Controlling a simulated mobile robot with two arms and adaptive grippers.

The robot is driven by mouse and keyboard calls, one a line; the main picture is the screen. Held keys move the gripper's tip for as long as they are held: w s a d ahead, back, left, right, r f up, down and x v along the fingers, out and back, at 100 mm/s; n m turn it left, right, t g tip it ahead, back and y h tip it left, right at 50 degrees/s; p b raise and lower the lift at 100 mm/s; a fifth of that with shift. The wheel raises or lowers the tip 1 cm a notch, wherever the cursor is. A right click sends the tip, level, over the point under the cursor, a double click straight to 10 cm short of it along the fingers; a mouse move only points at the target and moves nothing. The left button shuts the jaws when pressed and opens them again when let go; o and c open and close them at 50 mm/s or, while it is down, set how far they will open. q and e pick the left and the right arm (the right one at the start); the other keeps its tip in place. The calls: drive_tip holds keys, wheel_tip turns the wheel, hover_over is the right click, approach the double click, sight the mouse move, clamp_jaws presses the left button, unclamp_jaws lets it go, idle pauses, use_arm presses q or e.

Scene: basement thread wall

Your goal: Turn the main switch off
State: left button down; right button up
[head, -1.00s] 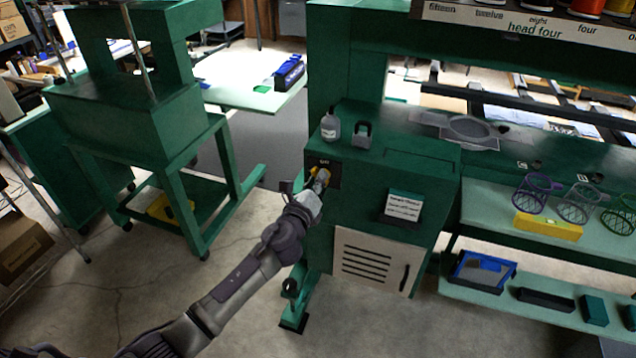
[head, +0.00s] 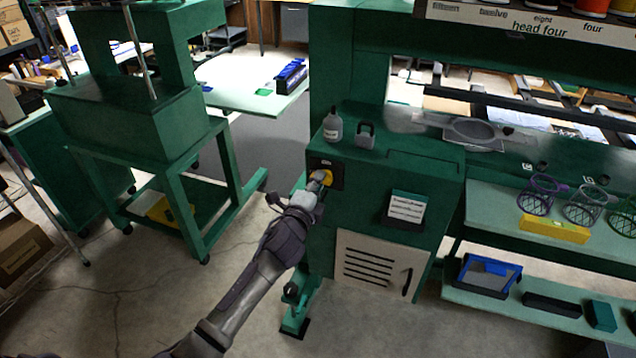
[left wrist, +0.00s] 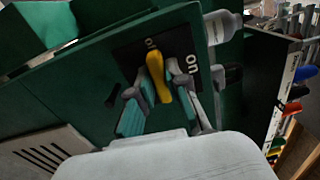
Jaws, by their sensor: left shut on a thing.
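The main switch is a yellow handle (head: 328,178) on a dark plate on the front of the green machine cabinet. In the left wrist view the yellow handle (left wrist: 158,75) lies between my fingers, on a black plate (left wrist: 130,58) with "ON" at its right and another, partly hidden label at the top. The handle's upper end points towards that top label. My left gripper (head: 320,182) is shut on the handle, and its fingers (left wrist: 165,112) flank it in the left wrist view. My fingers hide part of the switch in the head view. My right gripper is not in view.
A bottle (head: 333,127) and a grey padlock-shaped object (head: 365,134) stand on the cabinet top. A white notice (head: 406,208) and a vented panel (head: 375,265) are on its front. A green stand (head: 180,185) is at the left. Bare floor lies between them.

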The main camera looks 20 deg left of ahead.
use_arm(q)
drive_tip(key=shift+r+n, duration=0.1)
drive_tip(key=shift+n, duration=0.3)
drive_tip(key=c, duration=1.2)
unclamp_jaws()
drive_tip(key=shift+o, duration=0.3)
drive_tip(key=shift+w, duration=0.1)
drive_tip(key=s, duration=1.2)
drive_tip(key=shift+a, duration=0.2)
